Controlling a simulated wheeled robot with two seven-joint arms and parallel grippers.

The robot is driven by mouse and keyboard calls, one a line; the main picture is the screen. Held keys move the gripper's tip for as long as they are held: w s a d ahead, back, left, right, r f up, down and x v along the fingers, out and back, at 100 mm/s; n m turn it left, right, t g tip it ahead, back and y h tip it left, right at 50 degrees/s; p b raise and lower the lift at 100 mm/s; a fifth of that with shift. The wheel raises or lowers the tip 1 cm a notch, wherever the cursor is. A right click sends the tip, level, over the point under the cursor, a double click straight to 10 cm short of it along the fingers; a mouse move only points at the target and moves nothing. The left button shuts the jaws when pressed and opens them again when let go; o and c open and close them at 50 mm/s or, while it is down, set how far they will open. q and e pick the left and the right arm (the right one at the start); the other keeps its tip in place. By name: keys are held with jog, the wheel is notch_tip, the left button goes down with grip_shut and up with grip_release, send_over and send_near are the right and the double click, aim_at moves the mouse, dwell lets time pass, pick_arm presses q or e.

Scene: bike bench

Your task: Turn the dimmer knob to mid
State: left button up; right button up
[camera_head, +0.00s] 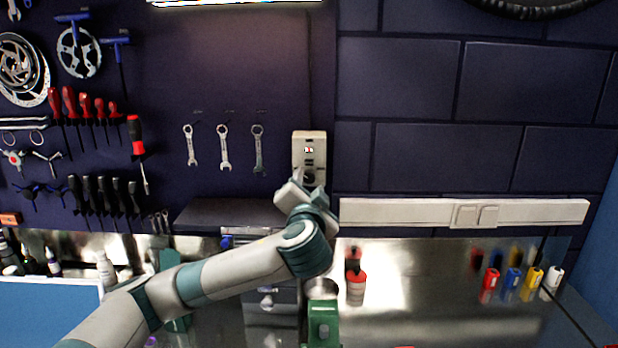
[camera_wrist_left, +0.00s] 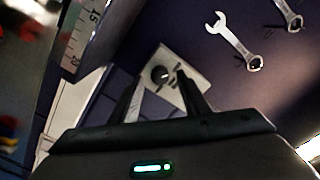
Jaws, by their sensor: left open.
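The dimmer (camera_head: 309,143) is a cream wall box on the dark panel, with a small display on its upper part. Its dark round knob (camera_head: 309,175) is low on the box and partly hidden by my left gripper (camera_head: 311,186), which is right in front of it. In the left wrist view, the knob (camera_wrist_left: 160,74) on its pale plate (camera_wrist_left: 194,72) shows between the two dark fingers of my left gripper (camera_wrist_left: 159,80). The fingers are apart and empty. I cannot tell whether they touch the knob. My right gripper is not in view.
Several wrenches (camera_head: 224,148) hang left of the dimmer, and a dark shelf (camera_head: 225,213) juts out below them. A white socket rail (camera_head: 400,212) runs along the wall to the right. A red can (camera_head: 356,288) and a green object (camera_head: 322,322) stand on the bench below.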

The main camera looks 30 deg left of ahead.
pick_arm(q)
jog(key=shift+w+a, duration=0.3)
jog(key=shift+w, duration=0.3)
jog(key=c, duration=1.1)
jog(key=shift+o, duration=0.2)
